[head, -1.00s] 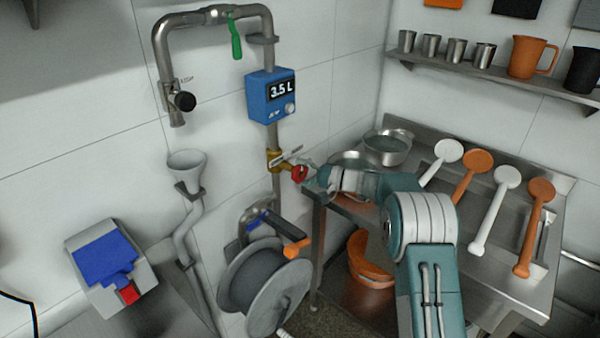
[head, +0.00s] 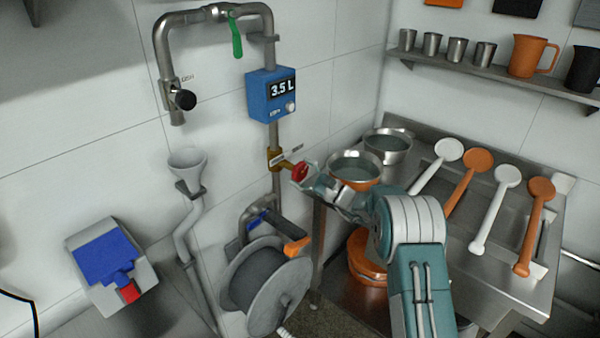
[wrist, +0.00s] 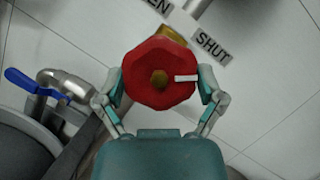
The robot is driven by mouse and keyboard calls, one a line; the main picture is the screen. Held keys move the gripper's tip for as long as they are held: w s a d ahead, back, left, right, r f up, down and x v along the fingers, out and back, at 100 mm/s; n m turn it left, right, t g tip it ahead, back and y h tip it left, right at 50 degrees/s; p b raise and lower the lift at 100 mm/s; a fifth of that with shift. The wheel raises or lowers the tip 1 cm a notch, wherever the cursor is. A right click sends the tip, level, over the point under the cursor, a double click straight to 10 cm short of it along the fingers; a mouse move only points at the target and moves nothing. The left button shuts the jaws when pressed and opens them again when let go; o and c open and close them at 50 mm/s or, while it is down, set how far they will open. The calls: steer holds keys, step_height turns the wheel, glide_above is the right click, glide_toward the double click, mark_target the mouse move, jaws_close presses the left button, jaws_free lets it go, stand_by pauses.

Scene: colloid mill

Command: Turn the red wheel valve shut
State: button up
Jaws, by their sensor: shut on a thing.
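The red wheel valve (head: 299,171) sits on a brass fitting (head: 275,157) on the vertical pipe below the blue meter. In the wrist view the red wheel (wrist: 158,73) faces me, with a brass-coloured hub and a white mark pointing right. A label reading SHUT (wrist: 211,45) is at its upper right, and a partly hidden label ending in EN (wrist: 157,6) is above it. My gripper (wrist: 160,85) is shut on the wheel, one finger at each side of the rim. In the head view my gripper (head: 308,176) reaches the wheel from the right.
The blue meter (head: 271,95) reads 3.5 L. A hose reel (head: 265,285) with an orange handle is below the valve. A steel table with bowls (head: 387,146) and several ladles is at right. A green-handled valve (head: 236,38) is above.

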steer(key=m+t, duration=0.1)
steer(key=m, duration=0.1)
steer(key=f+m+t, duration=0.1)
steer(key=m, duration=0.2)
steer(key=shift+s+t+h, duration=0.1)
steer(key=shift+t+h, duration=0.2)
steer(key=shift+m+t+h, duration=0.35)
steer(key=shift+m+t, duration=0.35)
steer(key=shift+m, duration=0.85)
steer(key=shift+m+t+h, duration=0.35)
steer(key=shift+m+t, duration=0.35)
steer(key=shift+m, duration=0.85)
steer(key=o, duration=0.8)
steer(key=shift+f, duration=0.1)
steer(key=shift+o, duration=0.2)
steer(key=shift+r, duration=0.2)
steer(key=shift+r, duration=0.1)
steer(key=v, duration=1.2)
